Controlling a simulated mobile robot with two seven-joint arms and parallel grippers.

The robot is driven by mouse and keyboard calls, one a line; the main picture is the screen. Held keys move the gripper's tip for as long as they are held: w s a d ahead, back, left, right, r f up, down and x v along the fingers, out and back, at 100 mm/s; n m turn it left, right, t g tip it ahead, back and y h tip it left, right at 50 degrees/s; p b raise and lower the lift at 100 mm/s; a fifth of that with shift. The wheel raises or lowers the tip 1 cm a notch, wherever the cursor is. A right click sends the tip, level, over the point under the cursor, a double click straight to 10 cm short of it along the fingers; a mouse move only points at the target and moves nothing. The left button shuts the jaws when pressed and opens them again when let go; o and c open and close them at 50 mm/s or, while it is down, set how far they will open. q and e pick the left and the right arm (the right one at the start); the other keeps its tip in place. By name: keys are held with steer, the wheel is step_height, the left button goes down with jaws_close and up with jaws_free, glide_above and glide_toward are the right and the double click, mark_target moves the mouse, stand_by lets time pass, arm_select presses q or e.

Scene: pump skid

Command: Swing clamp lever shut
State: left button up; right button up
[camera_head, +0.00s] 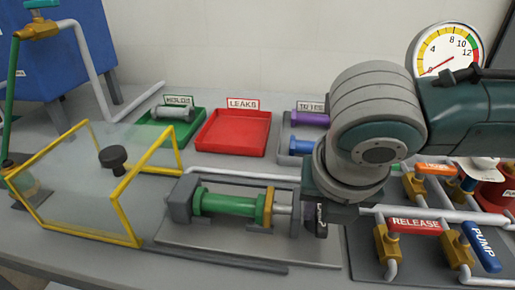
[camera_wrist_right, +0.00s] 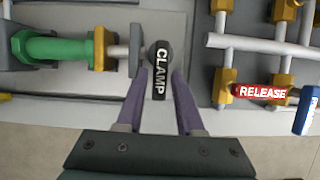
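The clamp lever (camera_wrist_right: 160,72) is black with a white CLAMP label. In the right wrist view it points toward my palm from a round pivot; in the head view its black labelled end (camera_head: 321,222) shows under my right arm. The clamp assembly (camera_head: 228,205) lies to the left, with a green cylinder, a yellow collar, a metal rod and grey end blocks. In the head view my right wrist hides the fingers and most of the lever. My left gripper is out of view.
A clear guard with a yellow frame (camera_head: 128,215) stands at the left. Green (camera_head: 190,140) and red (camera_head: 232,134) trays lie behind the clamp. The RELEASE valve (camera_head: 413,225), blue PUMP handle (camera_head: 481,247) and pipes are close on the right. A pressure gauge (camera_head: 445,52) stands behind.

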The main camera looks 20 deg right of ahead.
steer(key=p+v, duration=0.2)
steer(key=v, duration=0.8)
steer(key=shift+w, duration=0.1)
